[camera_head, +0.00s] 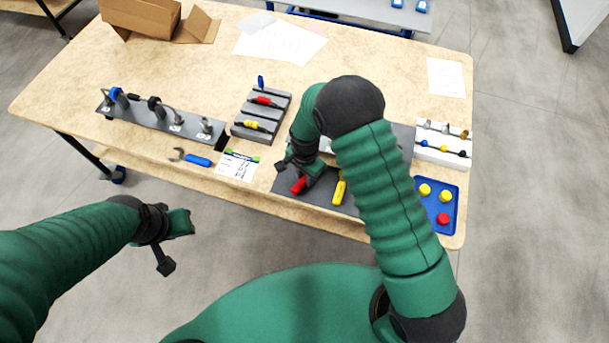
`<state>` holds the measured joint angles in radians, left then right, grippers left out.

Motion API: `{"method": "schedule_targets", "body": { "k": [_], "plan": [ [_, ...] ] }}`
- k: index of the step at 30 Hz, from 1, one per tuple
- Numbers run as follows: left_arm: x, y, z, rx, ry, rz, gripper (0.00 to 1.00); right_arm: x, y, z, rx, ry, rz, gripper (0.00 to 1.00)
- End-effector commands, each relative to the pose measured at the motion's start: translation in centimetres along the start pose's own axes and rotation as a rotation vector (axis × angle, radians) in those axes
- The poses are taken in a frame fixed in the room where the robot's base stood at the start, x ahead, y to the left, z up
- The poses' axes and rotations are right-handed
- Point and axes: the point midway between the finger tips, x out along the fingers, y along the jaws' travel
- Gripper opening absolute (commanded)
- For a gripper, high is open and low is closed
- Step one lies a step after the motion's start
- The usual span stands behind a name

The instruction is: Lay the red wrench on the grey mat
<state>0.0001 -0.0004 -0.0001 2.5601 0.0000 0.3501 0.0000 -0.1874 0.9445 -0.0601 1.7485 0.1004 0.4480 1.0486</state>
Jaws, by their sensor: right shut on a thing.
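The red wrench (299,185) shows only as a short red handle at the left part of the grey mat (320,199), and the rest of it is hidden by my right gripper. My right gripper (303,172) is shut on the red wrench, low over the mat. I cannot tell whether the wrench touches the mat. My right arm hides much of the mat. My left gripper (180,246) is open and empty, in front of the table and away from it.
A yellow-handled tool (339,190) lies on the mat, right of the red wrench. A blue wrench (198,160) and a printed card (238,165) lie to the left. A grey tool rack (246,131) stands behind. A blue tray (433,216) holds coloured caps at right.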

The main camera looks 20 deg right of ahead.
Motion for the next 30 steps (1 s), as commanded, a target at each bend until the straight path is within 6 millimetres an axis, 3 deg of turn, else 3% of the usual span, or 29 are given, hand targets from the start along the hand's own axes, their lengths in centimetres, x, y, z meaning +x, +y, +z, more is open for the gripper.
{"method": "schedule_targets", "body": {
  "k": [19, 20, 21, 25, 30],
  "plan": [
    [0.53, 0.0, 0.12, 0.0, 0.0, 0.0, 0.33, 0.82, -0.05, 0.0, 0.0, 0.001, -0.001, 0.0],
    [0.45, 0.0, 0.1, 0.0, 0.0, 0.0, 0.33, 0.73, -0.06, 0.0, 0.0, 0.001, -0.001, 0.27],
    [0.44, 0.0, 0.1, 0.0, 0.0, 0.0, 0.33, 0.72, -0.05, 0.0, 0.0, 0.001, -0.001, 0.32],
    [0.44, 0.0, 0.1, 0.0, 0.0, 0.0, 0.33, 0.72, -0.04, 0.0, 0.0, 0.001, -0.001, 0.48],
    [0.44, 0.01, 0.1, 0.0, 0.0, 0.0, 0.33, 0.73, -0.03, 0.01, 0.0, 0.0, -0.001, 0.48]
  ]
}}
